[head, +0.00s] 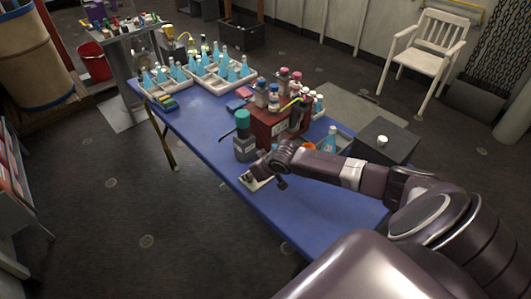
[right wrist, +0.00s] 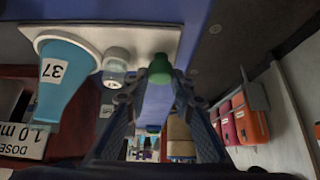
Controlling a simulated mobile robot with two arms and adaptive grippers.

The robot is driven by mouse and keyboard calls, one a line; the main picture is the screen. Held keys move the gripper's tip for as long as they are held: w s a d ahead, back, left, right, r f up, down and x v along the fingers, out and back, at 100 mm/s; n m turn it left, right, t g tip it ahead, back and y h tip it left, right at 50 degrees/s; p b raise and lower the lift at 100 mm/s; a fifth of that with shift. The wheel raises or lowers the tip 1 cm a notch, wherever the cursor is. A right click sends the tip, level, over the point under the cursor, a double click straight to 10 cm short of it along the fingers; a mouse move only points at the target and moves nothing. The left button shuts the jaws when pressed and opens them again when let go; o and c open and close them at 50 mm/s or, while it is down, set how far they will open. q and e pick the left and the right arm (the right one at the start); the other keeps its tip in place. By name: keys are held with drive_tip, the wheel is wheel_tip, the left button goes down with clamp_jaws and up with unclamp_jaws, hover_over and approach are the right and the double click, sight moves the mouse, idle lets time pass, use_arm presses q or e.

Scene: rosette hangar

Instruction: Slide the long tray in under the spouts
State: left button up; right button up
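The long pale tray (head: 257,184) lies on the blue table at its near edge, mostly hidden by my right arm. In the right wrist view the tray (right wrist: 160,38) crosses the top, with a blue cup marked 37 (right wrist: 62,72), a small white-and-grey item (right wrist: 116,66) and a green-topped item (right wrist: 159,69) at it. My right gripper (right wrist: 157,88) looks open, its fingers apart around the green-topped item; contact cannot be told. In the head view this gripper (head: 264,171) is over the tray. The red dosing stand (head: 273,128) is behind it; its spouts are not clear. My left gripper is not in view.
A grey teal-topped device (head: 244,140) stands close to my right gripper. A dark box (head: 380,141) stands right of the red stand. Trays of blue bottles (head: 161,86) fill the far end. The blue table (head: 204,122) is clear left of the device.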

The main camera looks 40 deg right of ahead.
drive_tip(key=c, duration=0.3)
drive_tip(key=shift+d, duration=0.15)
